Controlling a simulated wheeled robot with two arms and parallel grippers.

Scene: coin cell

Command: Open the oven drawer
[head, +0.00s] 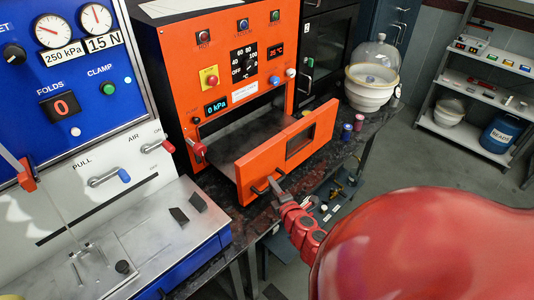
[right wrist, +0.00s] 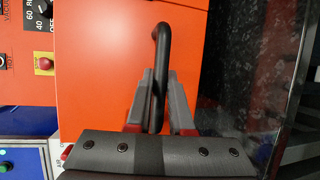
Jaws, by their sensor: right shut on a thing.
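The orange oven (head: 225,55) stands on a dark bench. Its drawer is pulled out toward me, with an orange front (head: 290,150) that has a small window, and a dark interior shows behind it. My right gripper (head: 274,187) is at the black handle (head: 260,188) low on the drawer front. In the right wrist view, the two grey fingers of my right gripper (right wrist: 160,95) are shut on the black bar handle (right wrist: 160,50), one on each side. My left gripper is not in view.
A blue and white panel machine (head: 60,90) with levers stands at the left. A shelf (head: 480,120) is at the far right. Open floor lies right of the bench.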

